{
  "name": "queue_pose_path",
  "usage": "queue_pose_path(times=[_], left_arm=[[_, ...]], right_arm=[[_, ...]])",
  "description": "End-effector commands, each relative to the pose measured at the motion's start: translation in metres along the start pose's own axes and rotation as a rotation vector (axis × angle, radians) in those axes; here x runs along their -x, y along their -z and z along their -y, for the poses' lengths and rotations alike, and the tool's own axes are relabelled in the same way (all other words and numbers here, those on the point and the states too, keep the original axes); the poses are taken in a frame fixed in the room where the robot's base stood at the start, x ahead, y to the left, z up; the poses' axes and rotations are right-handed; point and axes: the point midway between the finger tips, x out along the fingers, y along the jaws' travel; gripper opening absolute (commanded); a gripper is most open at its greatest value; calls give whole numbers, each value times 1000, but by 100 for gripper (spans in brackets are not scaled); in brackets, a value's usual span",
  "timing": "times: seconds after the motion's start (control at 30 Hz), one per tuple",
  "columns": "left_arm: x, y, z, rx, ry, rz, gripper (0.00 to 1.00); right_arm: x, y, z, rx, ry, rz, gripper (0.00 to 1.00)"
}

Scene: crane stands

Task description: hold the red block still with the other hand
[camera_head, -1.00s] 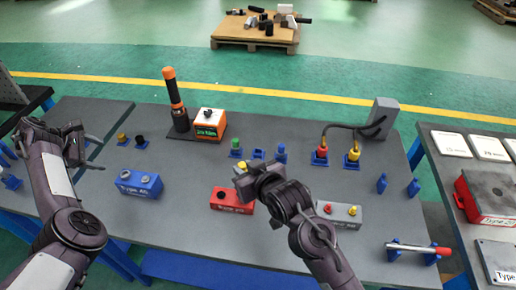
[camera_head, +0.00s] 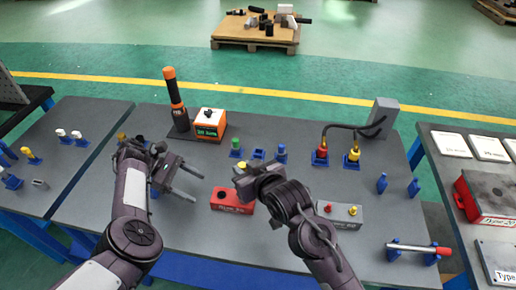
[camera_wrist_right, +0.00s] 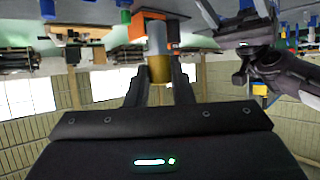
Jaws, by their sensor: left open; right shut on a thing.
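The red block (camera_head: 232,204) lies on the grey table in the head view, partly behind my right gripper. My left gripper (camera_head: 200,190) is open, its two fingers pointing right toward the red block, tips a little left of it and apart from it. It also shows in the right wrist view (camera_wrist_right: 245,50). My right gripper (camera_head: 240,176) is above the red block. In the right wrist view its fingers are shut on a gold-and-silver cylinder (camera_wrist_right: 160,68). I cannot tell whether the cylinder touches the block.
An orange box (camera_head: 208,123) with a display and a black-and-orange tool (camera_head: 174,98) stand behind. Green (camera_head: 237,148) and blue (camera_head: 281,153) pieces stand beyond the red block.

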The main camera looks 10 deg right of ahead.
Motion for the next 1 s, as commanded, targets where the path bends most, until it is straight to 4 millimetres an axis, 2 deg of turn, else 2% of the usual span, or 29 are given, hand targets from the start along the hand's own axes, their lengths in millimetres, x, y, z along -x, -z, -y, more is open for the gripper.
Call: queue_pose_path(times=[0.3, 0.5, 0.7, 0.97, 1.0], left_arm=[[-46, -1, 0, 0, 0, 1, 69], [-67, 0, 0, 0, 0, 1, 69], [-74, 0, 0, 0, -1, -1, 69], [-75, 0, 0, 0, -1, -1, 69], [-75, 0, 0, 0, -1, -1, 64]], right_arm=[[0, 1, 0, 0, 0, -1, 0], [0, 1, 0, 0, 0, -1, 0], [0, 1, 0, 0, 0, -1, 0], [0, 1, 0, 0, 0, -1, 0], [0, 1, 0, 0, 0, -1, 0]])
